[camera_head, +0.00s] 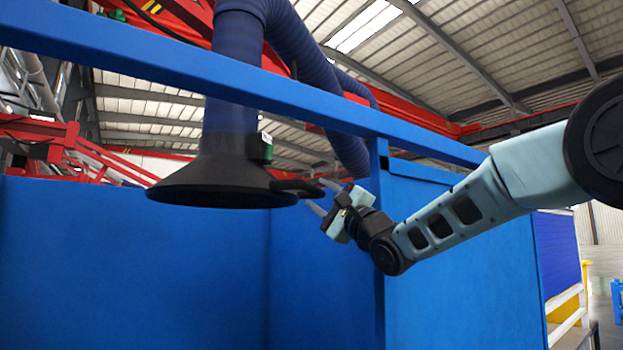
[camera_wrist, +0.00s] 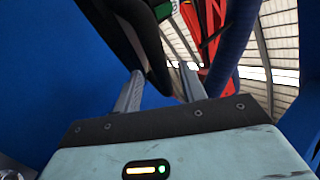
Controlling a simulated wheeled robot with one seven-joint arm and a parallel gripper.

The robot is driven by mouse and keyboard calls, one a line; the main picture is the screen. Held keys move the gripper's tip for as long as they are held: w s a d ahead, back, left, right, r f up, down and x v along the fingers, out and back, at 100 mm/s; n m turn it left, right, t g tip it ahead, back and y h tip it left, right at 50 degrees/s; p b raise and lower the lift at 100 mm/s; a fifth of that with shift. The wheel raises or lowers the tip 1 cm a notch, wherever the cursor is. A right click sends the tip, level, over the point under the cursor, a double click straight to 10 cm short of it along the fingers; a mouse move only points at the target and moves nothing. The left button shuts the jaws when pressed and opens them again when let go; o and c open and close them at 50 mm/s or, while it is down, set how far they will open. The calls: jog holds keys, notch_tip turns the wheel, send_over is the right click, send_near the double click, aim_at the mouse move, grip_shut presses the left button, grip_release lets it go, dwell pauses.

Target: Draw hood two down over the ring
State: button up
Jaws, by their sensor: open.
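A black flared hood (camera_head: 220,178) hangs at the end of a thick blue hose, mouth down, in the head view. It carries a small green box (camera_head: 261,149); no number is readable. A dark handle (camera_head: 295,187) sticks out from the right of its rim. My gripper (camera_head: 315,194) is open at the handle's right end. In the wrist view the dark handle (camera_wrist: 156,65) reaches between the two fingers of my gripper (camera_wrist: 161,80); I cannot tell whether they touch it. No ring shows in either view.
Blue panels (camera_head: 130,260) stand below and behind the hood. A blue beam (camera_head: 320,105) crosses in front of the hose (camera_head: 238,60). Red steelwork (camera_head: 60,150) lies behind at the left. A yellow and white railing (camera_head: 567,310) stands at the far right.

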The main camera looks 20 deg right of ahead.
aim_at(315, 192)
jog(key=shift+p+x, duration=0.65)
jog(key=shift+x, duration=1.35)
grip_shut()
notch_tip(315, 192, down, 38)
jog(key=b, duration=2.9)
jog(key=shift+r, duration=0.15)
grip_release()
jog(key=shift+r, duration=0.1)
jog(key=b+v, duration=0.2)
jog(key=v, duration=1.5)
jog(key=shift+s+b, duration=0.25)
jog(key=shift+b, duration=0.05)
